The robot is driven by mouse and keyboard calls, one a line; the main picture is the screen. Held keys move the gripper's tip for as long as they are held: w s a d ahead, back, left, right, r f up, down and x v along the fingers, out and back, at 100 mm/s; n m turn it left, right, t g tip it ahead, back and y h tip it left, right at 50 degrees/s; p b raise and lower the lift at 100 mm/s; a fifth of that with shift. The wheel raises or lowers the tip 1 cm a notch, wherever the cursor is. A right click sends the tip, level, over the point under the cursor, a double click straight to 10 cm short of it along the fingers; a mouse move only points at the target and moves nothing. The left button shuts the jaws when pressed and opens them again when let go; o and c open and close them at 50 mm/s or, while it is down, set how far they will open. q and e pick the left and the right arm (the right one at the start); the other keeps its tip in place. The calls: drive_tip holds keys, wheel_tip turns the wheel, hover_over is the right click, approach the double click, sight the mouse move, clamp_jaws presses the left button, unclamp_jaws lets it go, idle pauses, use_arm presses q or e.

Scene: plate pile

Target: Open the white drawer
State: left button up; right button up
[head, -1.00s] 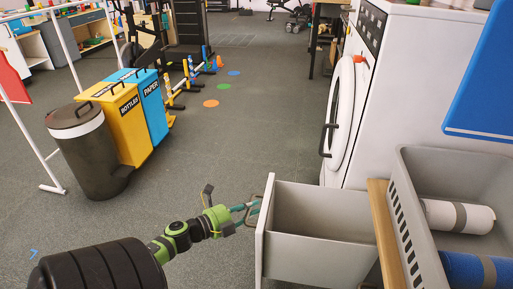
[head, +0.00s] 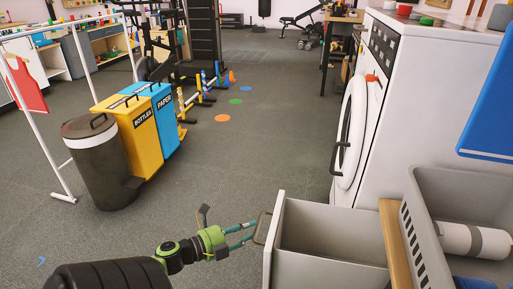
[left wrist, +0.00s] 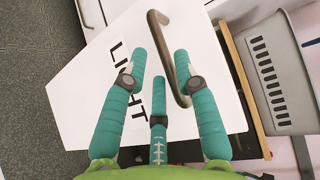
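The white drawer (head: 330,270) stands pulled out at the lower middle of the head view, its inside looking empty. Its front panel, marked LIGHT, fills the middle of the left wrist view (left wrist: 85,95). A brownish metal bar handle (head: 262,228) is on that panel; it also shows in the left wrist view (left wrist: 172,60). My left gripper (head: 252,231) is at the handle. In the left wrist view its teal fingers (left wrist: 158,62) are spread, with the handle between them and close to the right finger; contact is unclear. My right gripper is not in view.
A grey basket (head: 465,195) with rolled towels stands right of the drawer, past a wooden edge (head: 396,240). A white washing machine (head: 420,120) stands behind. Bins, including a dark one (head: 98,165), stand at left. The floor between is clear.

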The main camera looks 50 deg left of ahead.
use_arm(q)
drive_tip(key=v, duration=0.8)
idle(0.4)
